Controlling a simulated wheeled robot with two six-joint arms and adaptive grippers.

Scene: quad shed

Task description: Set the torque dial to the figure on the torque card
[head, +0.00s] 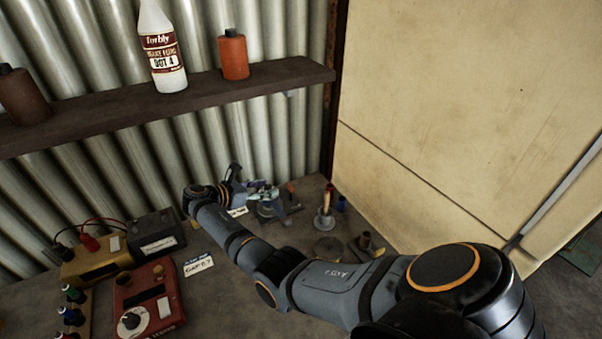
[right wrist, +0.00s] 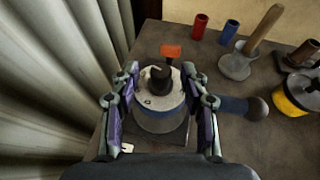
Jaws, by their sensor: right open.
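A round grey device with a pale top and a dark central knob (right wrist: 160,78) sits between the fingers of my right gripper (right wrist: 160,105) in the right wrist view. The fingers are open, one on each side; contact cannot be told. In the head view my right gripper (head: 262,190) is at the back of the bench, largely covering the device. A white card (head: 199,265) with a blue heading and handwriting lies on the bench; its figure is too small to read. A red box with a pale round dial (head: 131,321) stands at front left. My left gripper is not in view.
An orange block (right wrist: 171,51) stands just beyond the device. A plunger-like tool (head: 325,218) and small cylinders stand to its right. A yellow box (head: 92,262) and dark battery-like box (head: 156,236) are at left. A shelf (head: 200,88) with bottles overhangs the back.

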